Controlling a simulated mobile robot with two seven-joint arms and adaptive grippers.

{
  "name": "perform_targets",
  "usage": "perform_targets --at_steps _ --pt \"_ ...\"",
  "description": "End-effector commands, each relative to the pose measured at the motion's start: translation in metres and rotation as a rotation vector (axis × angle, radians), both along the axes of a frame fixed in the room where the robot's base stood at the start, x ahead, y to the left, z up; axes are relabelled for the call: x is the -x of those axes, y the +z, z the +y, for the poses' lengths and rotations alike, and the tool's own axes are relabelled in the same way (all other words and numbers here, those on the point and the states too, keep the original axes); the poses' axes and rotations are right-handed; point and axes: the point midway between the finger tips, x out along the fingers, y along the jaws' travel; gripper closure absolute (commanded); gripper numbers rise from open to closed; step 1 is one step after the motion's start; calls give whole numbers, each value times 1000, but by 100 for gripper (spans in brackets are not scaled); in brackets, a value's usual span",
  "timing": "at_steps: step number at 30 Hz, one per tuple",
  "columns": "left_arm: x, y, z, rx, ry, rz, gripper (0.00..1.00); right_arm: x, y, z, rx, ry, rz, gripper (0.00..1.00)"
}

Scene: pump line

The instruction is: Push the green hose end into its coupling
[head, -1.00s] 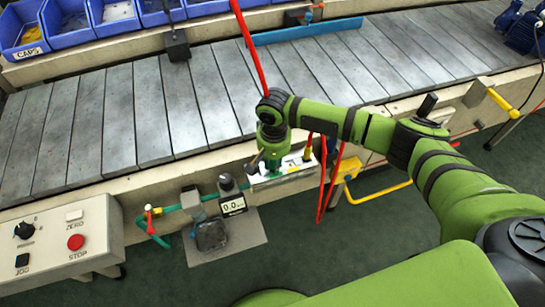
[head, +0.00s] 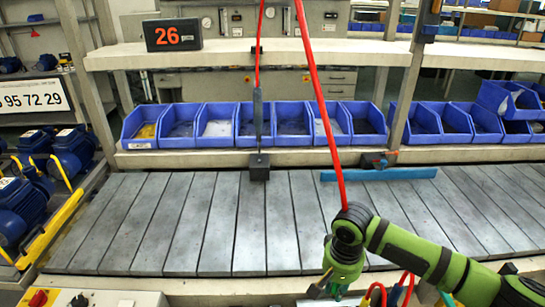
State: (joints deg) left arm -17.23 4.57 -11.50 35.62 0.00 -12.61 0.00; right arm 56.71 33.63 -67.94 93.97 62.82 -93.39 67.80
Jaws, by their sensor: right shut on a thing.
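My right gripper (head: 327,289) is at the lower middle of the head view, pointing down in front of the conveyor's near edge. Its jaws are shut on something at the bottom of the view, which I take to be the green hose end. The hose end itself cannot be made out clearly. The coupling is not clearly visible in this view. My left gripper is not in view.
The slatted conveyor (head: 215,225) runs across the view, mostly bare. Blue bins (head: 250,135) stand behind it, and a blue bar (head: 380,174) lies at its far side. A red hose (head: 322,110) hangs down behind my right wrist. Blue pumps (head: 25,210) stand at left.

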Motion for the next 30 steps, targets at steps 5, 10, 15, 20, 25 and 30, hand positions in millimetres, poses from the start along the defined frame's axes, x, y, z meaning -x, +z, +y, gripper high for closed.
perform_targets --at_steps 5,10,15,20,25,30 --pt "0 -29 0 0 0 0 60 30 36 -14 4 104 -7 100" --pt "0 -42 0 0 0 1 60 63 61 -27 5 191 -3 100" --pt "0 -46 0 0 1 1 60 81 72 -34 2 233 1 100" --pt "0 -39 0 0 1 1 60 84 80 -35 0 241 2 100" --pt "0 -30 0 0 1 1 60 84 87 -34 0 240 2 100" --pt "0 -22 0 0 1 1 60 84 93 -34 0 240 2 100"
